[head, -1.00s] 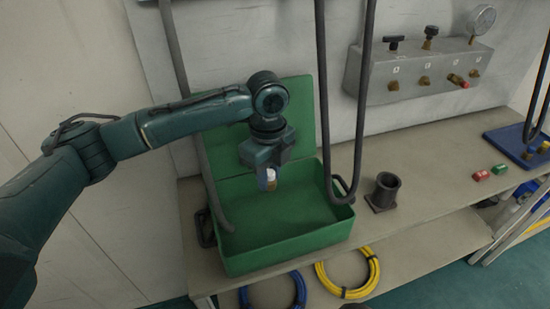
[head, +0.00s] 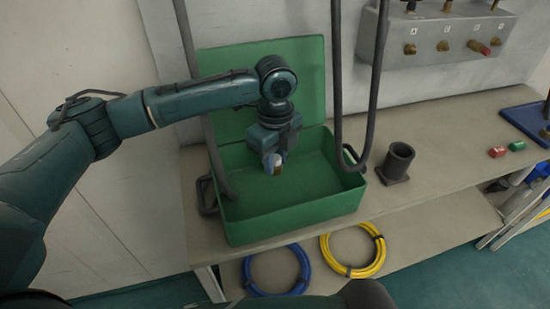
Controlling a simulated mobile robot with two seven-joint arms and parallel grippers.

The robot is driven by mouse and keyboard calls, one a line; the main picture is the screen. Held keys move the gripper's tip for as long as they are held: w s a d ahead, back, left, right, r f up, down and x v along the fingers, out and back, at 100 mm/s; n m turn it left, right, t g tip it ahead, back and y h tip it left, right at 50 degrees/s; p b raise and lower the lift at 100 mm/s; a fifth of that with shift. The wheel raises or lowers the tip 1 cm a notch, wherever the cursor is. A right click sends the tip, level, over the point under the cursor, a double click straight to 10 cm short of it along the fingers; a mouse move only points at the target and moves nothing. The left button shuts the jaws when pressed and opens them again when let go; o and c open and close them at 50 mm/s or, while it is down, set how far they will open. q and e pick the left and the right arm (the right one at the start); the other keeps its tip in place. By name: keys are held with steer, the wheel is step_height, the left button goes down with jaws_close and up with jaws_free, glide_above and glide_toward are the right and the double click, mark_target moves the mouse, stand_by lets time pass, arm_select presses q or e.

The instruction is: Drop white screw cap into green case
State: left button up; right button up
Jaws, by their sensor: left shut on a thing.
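The green case (head: 290,228) stands open on the bench, its lid (head: 300,80) raised against the wall. My left gripper (head: 275,162) points down over the case's interior. It is shut on a small piece with a white top and a brownish lower part, which looks like the white screw cap (head: 277,164). The piece appears level with or just above the case's rim; its exact height is hard to tell. My right gripper is not in view.
Dark hoses (head: 372,90) hang in front of the case at its right and left. A dark cylindrical holder (head: 397,162) stands right of the case. Blue (head: 275,270) and yellow (head: 352,250) coils lie below. Small red (head: 497,152) and green (head: 517,146) blocks lie at right.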

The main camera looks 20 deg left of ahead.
arm_select(q)
steer(key=o, duration=0.9)
steer(key=shift+o, duration=0.8)
step_height(320, 180, up, 13)
steer(key=shift+r, duration=0.15)
